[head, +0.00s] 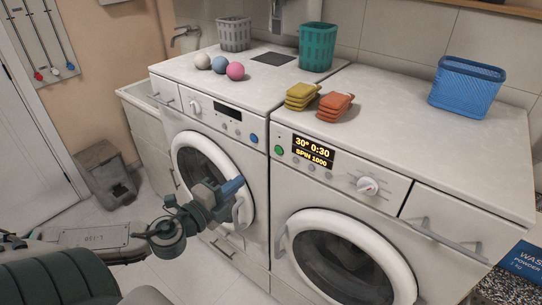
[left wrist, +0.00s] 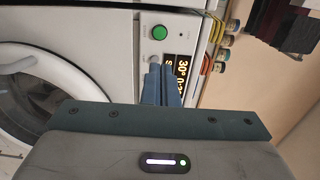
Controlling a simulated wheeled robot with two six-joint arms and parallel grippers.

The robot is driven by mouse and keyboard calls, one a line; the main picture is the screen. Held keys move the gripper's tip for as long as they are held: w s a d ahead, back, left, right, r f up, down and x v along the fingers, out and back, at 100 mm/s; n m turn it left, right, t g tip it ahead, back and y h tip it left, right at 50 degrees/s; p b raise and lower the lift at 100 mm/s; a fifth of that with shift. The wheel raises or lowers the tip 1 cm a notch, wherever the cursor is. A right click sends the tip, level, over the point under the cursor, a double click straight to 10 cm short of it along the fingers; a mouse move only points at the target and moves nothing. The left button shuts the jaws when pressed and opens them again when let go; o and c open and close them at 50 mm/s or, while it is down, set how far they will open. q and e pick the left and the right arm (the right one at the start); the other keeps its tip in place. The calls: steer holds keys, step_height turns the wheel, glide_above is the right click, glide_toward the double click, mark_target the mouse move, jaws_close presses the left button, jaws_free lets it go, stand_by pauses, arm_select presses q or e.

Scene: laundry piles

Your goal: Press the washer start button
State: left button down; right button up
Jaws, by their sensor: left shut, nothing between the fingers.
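The washer (head: 335,180) is the white right-hand machine with a round door, and its lit display (head: 313,151) reads 30° 0:30, SPIN 1000. A round green button (head: 279,150) sits left of that display; the button also shows in the left wrist view (left wrist: 160,32). My left gripper (head: 234,186) is shut and empty. In the head view it appears in front of the left machine's door, lower and left of the green button. In the left wrist view its blue fingers (left wrist: 162,82) point toward the panel and cover part of the display. My right gripper is not in view.
The left machine (head: 220,130) has a blue button (head: 253,138) and a dark display. Folded yellow cloths (head: 302,96), orange cloths (head: 336,106), balls (head: 219,63) and baskets (head: 465,87) stand on top.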

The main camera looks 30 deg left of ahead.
arm_select(q)
steer(key=b, duration=0.2)
glide_toward(278, 151)
steer(key=w, duration=0.2)
steer(key=w+p, duration=0.1)
steer(key=w, duration=0.2)
steer(key=shift+d+r, duration=0.2)
steer(key=shift+d, duration=0.05)
steer(key=shift+w+d+f+p, duration=0.15)
steer(key=shift+w+p, duration=0.3)
steer(key=shift+w, duration=0.5)
